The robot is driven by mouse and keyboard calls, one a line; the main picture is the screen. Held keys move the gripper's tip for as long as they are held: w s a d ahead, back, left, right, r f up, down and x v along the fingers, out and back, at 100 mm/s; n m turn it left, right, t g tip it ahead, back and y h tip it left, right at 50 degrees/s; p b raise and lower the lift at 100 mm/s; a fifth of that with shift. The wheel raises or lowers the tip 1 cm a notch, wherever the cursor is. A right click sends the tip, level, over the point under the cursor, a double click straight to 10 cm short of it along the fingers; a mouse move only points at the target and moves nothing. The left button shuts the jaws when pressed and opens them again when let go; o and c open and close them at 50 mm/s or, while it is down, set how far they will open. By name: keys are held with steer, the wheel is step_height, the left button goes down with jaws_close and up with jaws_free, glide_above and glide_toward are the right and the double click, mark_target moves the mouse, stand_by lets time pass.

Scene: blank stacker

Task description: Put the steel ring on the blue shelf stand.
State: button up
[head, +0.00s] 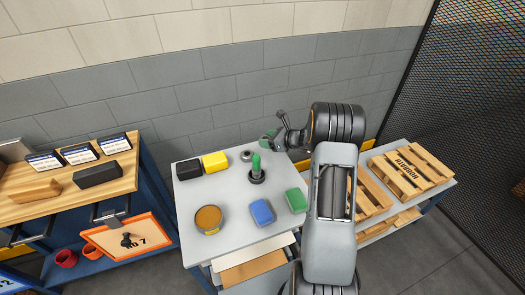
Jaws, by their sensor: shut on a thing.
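A small grey ring-like piece (246,155) lies on the grey table (187,215), behind a green post on a dark round base (256,168). It looks like the steel ring, but it is small in the picture. My gripper (271,138) is above the back right of the table, near the post. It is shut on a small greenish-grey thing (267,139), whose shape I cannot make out. A blue-framed bench (160,178) with a wooden top is at the left. I cannot tell which is the blue shelf stand.
On the table are a yellow block (215,163), a black block (188,169), a round tan-topped tin (208,218), a blue block (262,212) and a green block (296,200). Pallets (411,171) cover much of the right stand's top. A wall stands behind.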

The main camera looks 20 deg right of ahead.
mark_target(268, 153)
steer(key=shift+f, duration=2.25)
steer(key=shift+f, duration=0.1)
steer(key=shift+f, duration=0.15)
steer(key=o, duration=1.1)
steer(key=shift+c, duration=0.2)
